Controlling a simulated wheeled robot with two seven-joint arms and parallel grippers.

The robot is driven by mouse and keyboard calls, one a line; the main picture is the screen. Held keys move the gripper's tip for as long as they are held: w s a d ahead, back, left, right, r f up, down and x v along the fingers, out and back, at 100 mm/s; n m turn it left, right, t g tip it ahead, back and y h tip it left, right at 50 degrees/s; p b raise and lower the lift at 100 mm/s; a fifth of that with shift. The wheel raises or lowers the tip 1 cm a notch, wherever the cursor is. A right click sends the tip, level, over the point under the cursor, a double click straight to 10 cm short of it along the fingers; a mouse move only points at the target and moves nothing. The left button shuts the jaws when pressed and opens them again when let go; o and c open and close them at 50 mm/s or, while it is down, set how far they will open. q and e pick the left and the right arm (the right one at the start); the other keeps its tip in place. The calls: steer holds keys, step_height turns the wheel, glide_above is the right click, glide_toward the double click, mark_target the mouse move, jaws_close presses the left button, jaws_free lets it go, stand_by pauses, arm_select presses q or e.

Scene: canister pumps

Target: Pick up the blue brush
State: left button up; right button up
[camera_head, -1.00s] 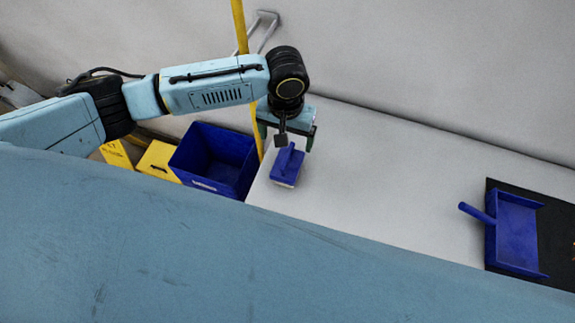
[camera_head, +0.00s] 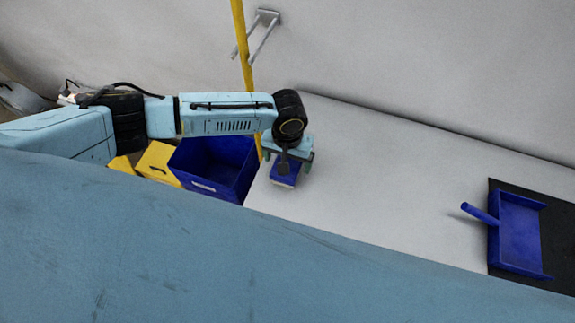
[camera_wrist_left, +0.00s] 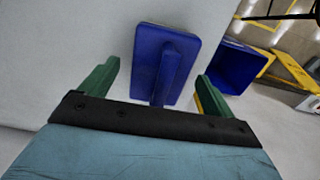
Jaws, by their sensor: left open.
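The blue brush (camera_head: 286,176) has a flat rectangular head with pale bristles below and a raised handle. It lies on the white table near its left end. My left gripper (camera_head: 287,166) is over the brush and partly hides it in the head view. In the left wrist view the brush (camera_wrist_left: 180,52) shows between the two green fingers of the gripper (camera_wrist_left: 155,85). The jaws are open, with the handle between them and apart from both fingers. My right gripper is not in view.
The white table (camera_head: 380,180) is clear in the middle. A blue dustpan (camera_head: 518,233) lies on a black mat (camera_head: 558,235) at right. A blue bin (camera_head: 213,165), a yellow container (camera_head: 158,160) and a yellow pole (camera_head: 243,50) are beside the table's left end.

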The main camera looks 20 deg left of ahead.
arm_select(q)
steer(key=c, duration=1.1)
steer(key=shift+r, duration=0.1)
step_height(320, 180, up, 10)
steer(key=shift+f+p, duration=0.1)
steer(key=shift+p, duration=0.55)
